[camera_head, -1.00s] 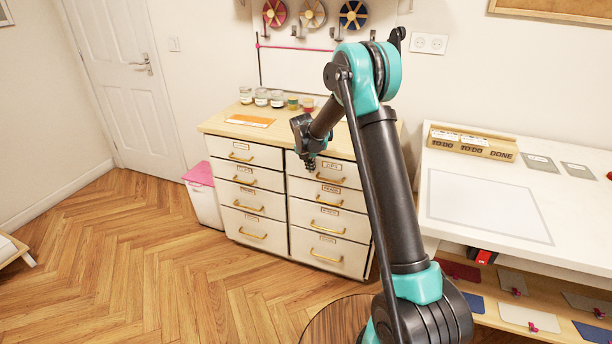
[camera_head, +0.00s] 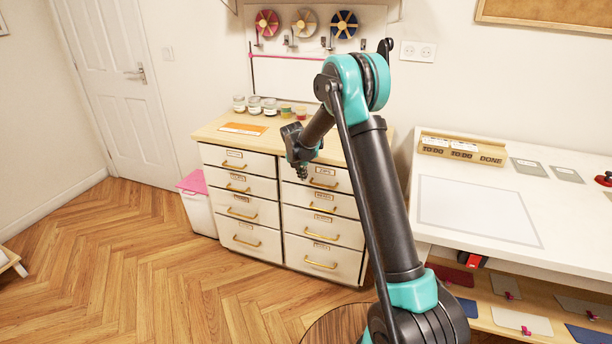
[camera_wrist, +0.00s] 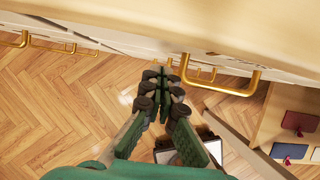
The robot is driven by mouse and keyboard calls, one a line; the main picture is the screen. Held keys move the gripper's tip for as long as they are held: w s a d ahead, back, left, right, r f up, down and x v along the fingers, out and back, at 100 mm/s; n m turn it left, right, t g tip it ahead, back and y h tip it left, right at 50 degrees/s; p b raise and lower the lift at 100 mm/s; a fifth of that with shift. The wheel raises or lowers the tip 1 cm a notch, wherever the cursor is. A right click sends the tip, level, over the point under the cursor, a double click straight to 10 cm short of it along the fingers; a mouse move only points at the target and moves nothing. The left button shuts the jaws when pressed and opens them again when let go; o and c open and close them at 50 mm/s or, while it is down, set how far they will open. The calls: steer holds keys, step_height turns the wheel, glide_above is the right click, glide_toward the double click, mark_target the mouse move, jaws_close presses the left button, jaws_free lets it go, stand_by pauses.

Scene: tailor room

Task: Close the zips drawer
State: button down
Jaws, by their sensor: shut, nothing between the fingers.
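The white drawer cabinet has two columns of drawers with brass handles. The top drawer of its right column (camera_head: 345,181) has a small label that seems to read ZIPS. In the head view its front looks about level with the drawers below; I cannot tell whether a small gap remains. My gripper (camera_head: 301,175) is in front of this drawer's left end, left of its handle. In the wrist view my gripper (camera_wrist: 172,72) is shut and empty, with its fingertips close to the drawer fronts, left of a near brass handle (camera_wrist: 235,90). I cannot tell whether they touch.
The wooden cabinet top (camera_head: 215,131) carries several jars and an orange item. A bin with a pink lid (camera_head: 194,182) stands at its left. A white worktable (camera_head: 555,222) stands to the right. The wooden floor (camera_head: 150,270) in front of the cabinet is clear.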

steer(key=s+f+v, duration=0.1)
steer(key=v, duration=0.9)
steer(key=s+d+r+m, duration=0.3)
steer(key=s+d+m, duration=0.4)
steer(key=s, duration=0.1)
steer(key=s+d+f+m, duration=0.2)
steer(key=s+d+m, duration=0.3)
steer(key=s+m, duration=0.3)
steer(key=s+d+f+m+y, duration=0.1)
steer(key=s+d+m, duration=0.4)
steer(key=s, duration=0.9)
steer(key=s+d+f+m, duration=0.3)
steer(key=s+d+m, duration=0.2)
steer(key=s+m, duration=0.6)
steer(key=shift+m+y, duration=0.3)
steer(key=shift+m, duration=0.2)
steer(key=c, duration=2.3)
jaws_free()
steer(key=shift+w, duration=0.1)
